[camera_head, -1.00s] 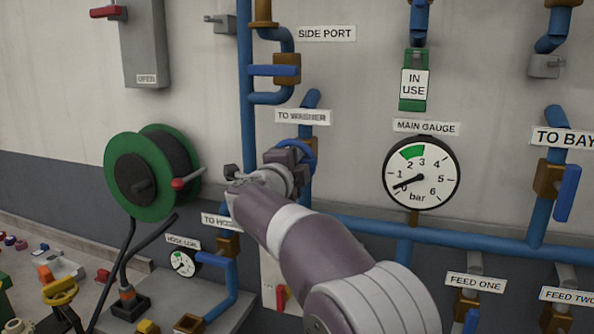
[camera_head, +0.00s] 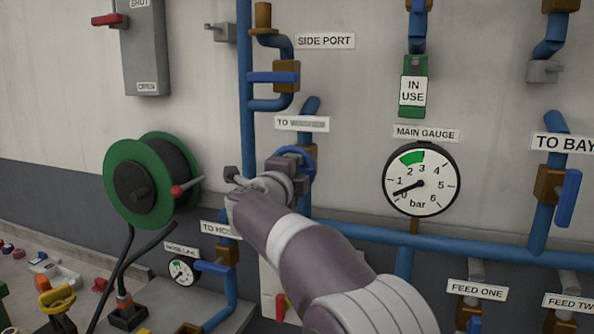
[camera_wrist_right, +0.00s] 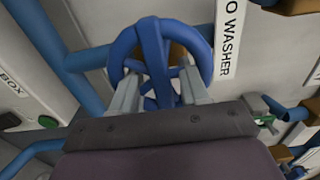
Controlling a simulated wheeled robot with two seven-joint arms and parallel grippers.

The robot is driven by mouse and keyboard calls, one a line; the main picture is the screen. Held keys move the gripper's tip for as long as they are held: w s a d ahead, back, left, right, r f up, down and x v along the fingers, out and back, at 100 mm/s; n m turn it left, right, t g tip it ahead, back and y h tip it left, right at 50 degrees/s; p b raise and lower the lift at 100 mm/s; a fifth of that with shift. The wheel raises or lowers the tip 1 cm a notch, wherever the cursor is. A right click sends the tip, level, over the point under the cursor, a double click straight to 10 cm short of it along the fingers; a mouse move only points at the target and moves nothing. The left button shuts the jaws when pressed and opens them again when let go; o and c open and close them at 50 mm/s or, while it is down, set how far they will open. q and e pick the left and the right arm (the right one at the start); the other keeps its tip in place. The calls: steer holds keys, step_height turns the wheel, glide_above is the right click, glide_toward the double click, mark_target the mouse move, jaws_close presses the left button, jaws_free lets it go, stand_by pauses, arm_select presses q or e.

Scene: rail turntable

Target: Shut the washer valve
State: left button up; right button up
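The washer valve is a blue spoked handwheel (camera_head: 308,162) on the pipe below the "TO WASHER" label (camera_head: 302,123). In the right wrist view the wheel (camera_wrist_right: 160,55) fills the upper middle, with a spoke running down between my right gripper's fingers. My right gripper (camera_wrist_right: 160,84) is at the wheel, its two grey fingers apart on either side of the spoke, with gaps visible. In the head view the gripper (camera_head: 296,160) overlaps the wheel's left side and its fingertips are mostly hidden. My left gripper is not in view.
A green hose reel (camera_head: 145,185) stands left of my arm. The main gauge (camera_head: 420,180) is to the right, its needle low. The side-port blue lever (camera_head: 273,77) is above. A lower blue lever (camera_head: 213,267) and hose-line gauge (camera_head: 183,271) sit below left.

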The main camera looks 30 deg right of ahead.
steer(key=b+v, duration=0.3)
steer(key=v, duration=0.9)
steer(key=shift+s+a, duration=0.25)
steer(key=shift+s, duration=0.05)
